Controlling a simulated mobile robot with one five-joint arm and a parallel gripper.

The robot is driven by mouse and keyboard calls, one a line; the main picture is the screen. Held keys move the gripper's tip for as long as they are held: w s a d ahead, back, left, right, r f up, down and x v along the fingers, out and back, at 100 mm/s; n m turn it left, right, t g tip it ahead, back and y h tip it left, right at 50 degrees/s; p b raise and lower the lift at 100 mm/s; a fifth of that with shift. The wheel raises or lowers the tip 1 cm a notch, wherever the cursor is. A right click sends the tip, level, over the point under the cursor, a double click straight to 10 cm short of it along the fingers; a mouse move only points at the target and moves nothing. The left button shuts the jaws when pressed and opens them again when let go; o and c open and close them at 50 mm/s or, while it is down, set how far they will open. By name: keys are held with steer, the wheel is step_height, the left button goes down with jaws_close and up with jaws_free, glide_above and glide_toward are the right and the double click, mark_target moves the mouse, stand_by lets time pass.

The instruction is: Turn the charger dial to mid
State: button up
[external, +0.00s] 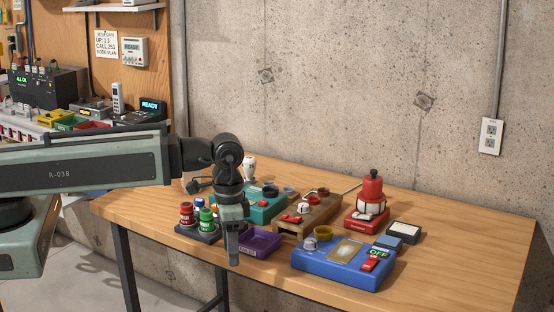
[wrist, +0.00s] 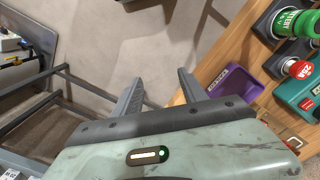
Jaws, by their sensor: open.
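A blue box (external: 343,264) stands at the front of the table, with a pale grey knob (external: 309,244), a yellow ring, an amber panel and a red switch by an "OFF" label. A teal box (external: 243,206) behind my arm has a dark round knob (external: 270,191) and a red button. I cannot tell from the labels which box is the charger or read a dial setting. My gripper (external: 233,257) points down at the table's front edge, left of the blue box, apart from it. In the wrist view my gripper (wrist: 160,94) has its fingers spread, with floor between them.
A purple tray (external: 260,242) lies just right of my gripper. Red and green canisters (external: 206,220) stand left of it. The table's right end is clear.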

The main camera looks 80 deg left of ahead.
step_height(320, 180, up, 5)
steer(key=n+p, duration=0.5)
steer(key=n, duration=0.3)
glide_above(311, 240)
steer(key=s+d, duration=0.1)
steer(key=shift+s+d+f, duration=0.1)
steer(key=shift+d+f, duration=0.05)
steer(key=shift+d, duration=0.05)
steer(key=shift+w+a+r+p, duration=0.65)
steer(key=shift+w+r+p, duration=0.1)
steer(key=shift+r, duration=0.1)
steer(key=shift+s+a+f, duration=0.1)
steer(key=shift+s+f, duration=0.05)
step_height(311, 240, down, 8)
steer(key=b, duration=0.8)
